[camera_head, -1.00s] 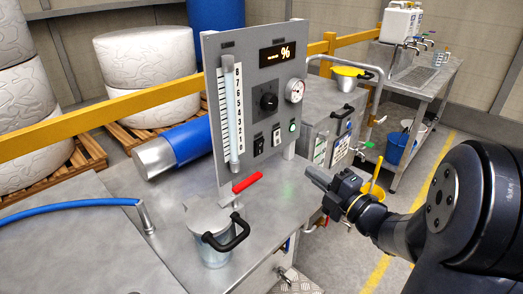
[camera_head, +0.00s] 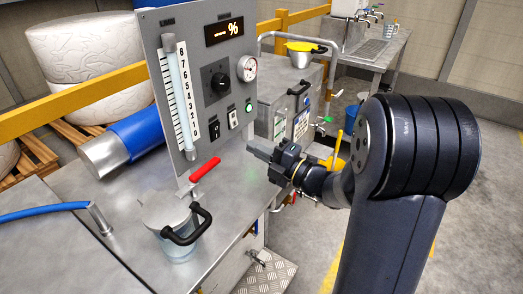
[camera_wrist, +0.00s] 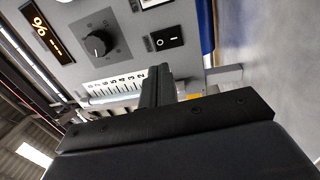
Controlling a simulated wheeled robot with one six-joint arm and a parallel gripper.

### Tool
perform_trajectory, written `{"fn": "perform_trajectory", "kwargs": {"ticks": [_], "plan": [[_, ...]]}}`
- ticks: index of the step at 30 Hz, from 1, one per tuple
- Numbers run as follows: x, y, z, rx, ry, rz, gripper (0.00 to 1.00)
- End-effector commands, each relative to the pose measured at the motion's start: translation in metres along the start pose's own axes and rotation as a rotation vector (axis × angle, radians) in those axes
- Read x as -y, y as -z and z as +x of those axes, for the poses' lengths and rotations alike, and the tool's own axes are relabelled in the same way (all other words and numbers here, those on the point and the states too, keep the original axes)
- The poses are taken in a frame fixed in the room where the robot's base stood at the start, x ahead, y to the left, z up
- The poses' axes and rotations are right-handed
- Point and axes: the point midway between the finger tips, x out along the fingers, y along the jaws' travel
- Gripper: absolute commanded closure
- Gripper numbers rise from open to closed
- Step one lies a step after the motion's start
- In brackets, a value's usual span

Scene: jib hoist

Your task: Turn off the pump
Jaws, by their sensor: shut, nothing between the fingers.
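The control panel (camera_head: 190,100) stands upright on the steel bench. A green lamp (camera_head: 248,106) glows beside the right switch. Labels are too small to read, so I cannot tell which switch is the pump's. My gripper (camera_head: 257,149) is shut and empty, in front of the panel's lower right, apart from the switches. In the wrist view one rocker switch with I and O marks (camera_wrist: 167,40) shows above my fingertips (camera_wrist: 157,72); the other is cut off at the top edge.
A black knob (camera_head: 220,82), a round gauge (camera_head: 249,68) and a lit % display (camera_head: 224,32) are on the panel. A red-handled valve lever (camera_head: 205,170) and a black-handled pot (camera_head: 178,220) stand in front. A grey cabinet (camera_head: 300,100) stands behind my gripper.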

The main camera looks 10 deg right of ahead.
Motion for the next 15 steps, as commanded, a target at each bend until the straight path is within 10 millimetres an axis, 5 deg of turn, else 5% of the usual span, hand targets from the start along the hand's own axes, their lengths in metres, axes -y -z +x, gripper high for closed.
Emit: {"fn": "perform_trajectory", "kwargs": {"ticks": [9,15], "plan": [[0.0,0.002,0.066,-0.005,0.001,0.002,1.0],[0.0,0.001,0.091,-0.001,0.001,0.002,1.0]]}}
